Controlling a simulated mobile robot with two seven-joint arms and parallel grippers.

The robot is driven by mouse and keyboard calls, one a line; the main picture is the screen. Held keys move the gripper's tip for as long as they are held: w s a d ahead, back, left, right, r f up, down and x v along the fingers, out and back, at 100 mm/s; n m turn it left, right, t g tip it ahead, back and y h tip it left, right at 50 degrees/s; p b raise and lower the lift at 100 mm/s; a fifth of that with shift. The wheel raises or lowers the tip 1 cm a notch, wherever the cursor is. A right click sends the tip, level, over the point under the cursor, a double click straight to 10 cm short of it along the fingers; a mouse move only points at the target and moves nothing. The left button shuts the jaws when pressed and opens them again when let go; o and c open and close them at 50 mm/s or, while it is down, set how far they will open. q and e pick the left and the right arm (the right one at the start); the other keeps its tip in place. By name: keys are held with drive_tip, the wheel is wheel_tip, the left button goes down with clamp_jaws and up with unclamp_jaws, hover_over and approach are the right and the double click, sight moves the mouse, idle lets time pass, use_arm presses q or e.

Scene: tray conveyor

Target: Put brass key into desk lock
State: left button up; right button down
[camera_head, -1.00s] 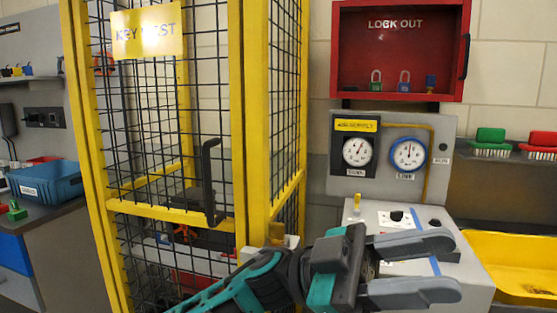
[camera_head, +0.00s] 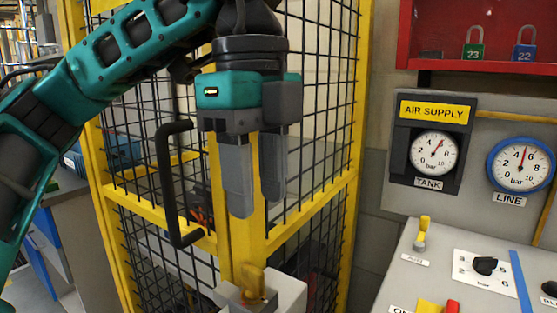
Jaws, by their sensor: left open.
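My left gripper (camera_head: 256,208) hangs in front of the yellow cage post, fingers pointing down. It is open and empty, with the post showing between its fingers. Below the fingertips, a brass-yellow piece that looks like the brass key (camera_head: 253,284) stands upright on a pale grey box (camera_head: 285,297) at the cage. The fingers are apart from it. The sloped grey desk (camera_head: 440,265) is at the lower right. I cannot make out the desk lock for certain; a yellow plate with a red part (camera_head: 440,306) is cut off at the bottom edge. My right gripper is not in view.
A black cage handle (camera_head: 172,190) stands just left of the fingers. The desk carries a yellow lever (camera_head: 422,232) and a black knob (camera_head: 485,265). Behind it is a gauge panel (camera_head: 470,115). A red lockout cabinet (camera_head: 435,64) hangs above.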

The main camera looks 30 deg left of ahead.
use_arm(q)
drive_tip(key=a+n, duration=0.1)
drive_tip(key=b, duration=0.1)
hover_over(252, 268)
drive_tip(key=shift+y, duration=0.3)
wheel_tip(252, 268, down, 4)
drive_tip(key=shift+a+f, duration=0.1)
drive_tip(key=shift+f, duration=0.1)
wheel_tip(252, 268, down, 7)
drive_tip(key=shift+r+b, duration=0.2)
drive_tip(key=shift+b, duration=0.25)
drive_tip(key=shift+f, duration=0.5)
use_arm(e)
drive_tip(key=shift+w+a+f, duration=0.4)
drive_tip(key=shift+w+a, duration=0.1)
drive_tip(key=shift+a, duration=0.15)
use_arm(q)
drive_tip(key=shift+c, duration=0.3)
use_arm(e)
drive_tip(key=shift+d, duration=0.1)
use_arm(q)
drive_tip(key=c, duration=0.5)
clamp_jaws()
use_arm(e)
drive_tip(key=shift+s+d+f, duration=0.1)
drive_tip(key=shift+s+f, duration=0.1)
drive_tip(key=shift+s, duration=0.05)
use_arm(q)
drive_tip(key=shift+r, duration=0.1)
